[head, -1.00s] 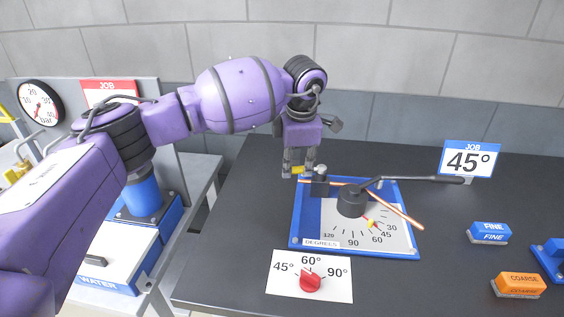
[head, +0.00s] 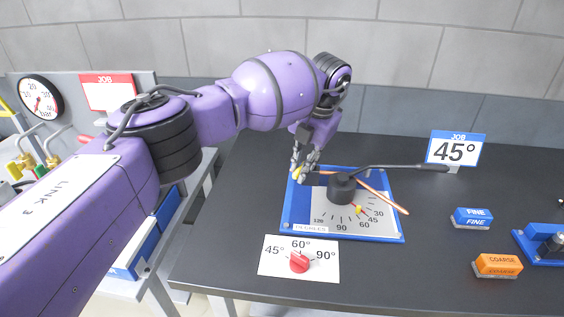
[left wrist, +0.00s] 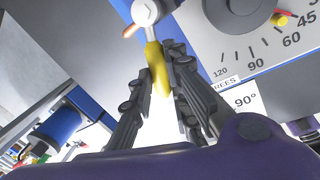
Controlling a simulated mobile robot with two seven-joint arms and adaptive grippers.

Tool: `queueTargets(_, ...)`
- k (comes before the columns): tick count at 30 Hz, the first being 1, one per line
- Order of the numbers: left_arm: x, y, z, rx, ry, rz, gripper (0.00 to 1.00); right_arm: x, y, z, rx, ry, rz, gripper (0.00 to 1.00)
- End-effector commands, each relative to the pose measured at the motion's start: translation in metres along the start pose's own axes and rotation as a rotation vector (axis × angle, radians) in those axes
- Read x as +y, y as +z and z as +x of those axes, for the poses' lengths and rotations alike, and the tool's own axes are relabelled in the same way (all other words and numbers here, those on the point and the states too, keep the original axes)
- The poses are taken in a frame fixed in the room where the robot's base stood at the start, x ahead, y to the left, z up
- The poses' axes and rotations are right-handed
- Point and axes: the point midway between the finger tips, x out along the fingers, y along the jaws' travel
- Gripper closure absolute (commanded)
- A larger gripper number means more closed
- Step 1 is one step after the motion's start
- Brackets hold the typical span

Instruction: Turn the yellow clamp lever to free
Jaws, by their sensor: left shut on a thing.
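The yellow clamp lever (head: 296,174) sticks out from its clamp post at the back left corner of the blue bending fixture (head: 288,215). In the left wrist view the lever (left wrist: 156,68) runs from a round grey pivot head (left wrist: 146,12) down between my fingers. My left gripper (head: 301,170) is shut on the lever, with a finger on each side; the fingers also show in the left wrist view (left wrist: 162,78). In the head view the fingers hide part of the lever and the post. My right gripper is out of view.
A copper rod (head: 386,196) lies across the fixture under a black bending arm (head: 400,167), near a dial plate with a small yellow pointer. A red knob (head: 299,262), a 45° job sign (head: 456,150), and FINE (head: 473,217) and COARSE (head: 498,265) blocks stand on the dark bench.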

Motion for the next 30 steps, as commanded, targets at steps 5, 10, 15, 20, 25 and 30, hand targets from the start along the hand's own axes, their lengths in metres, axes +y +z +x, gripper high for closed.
queueTargets(5,-0.016,0.005,-0.004,0.026,0.001,-0.138,1.0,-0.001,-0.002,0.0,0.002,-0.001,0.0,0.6)
queueTargets(10,-0.024,0.008,-0.005,0.049,0.0,-0.254,1.0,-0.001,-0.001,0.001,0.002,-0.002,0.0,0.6)
queueTargets(15,-0.029,0.01,-0.006,0.066,-0.001,-0.336,1.0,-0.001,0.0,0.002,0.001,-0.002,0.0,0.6)
queueTargets(20,-0.031,0.011,-0.007,0.075,0.0,-0.384,1.0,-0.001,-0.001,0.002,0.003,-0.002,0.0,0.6)
queueTargets(25,-0.032,0.011,-0.007,0.079,0.0,-0.406,1.0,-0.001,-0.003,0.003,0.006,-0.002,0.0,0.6)
queueTargets(30,-0.033,0.012,-0.007,0.08,-0.001,-0.412,1.0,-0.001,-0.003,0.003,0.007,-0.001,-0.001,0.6)
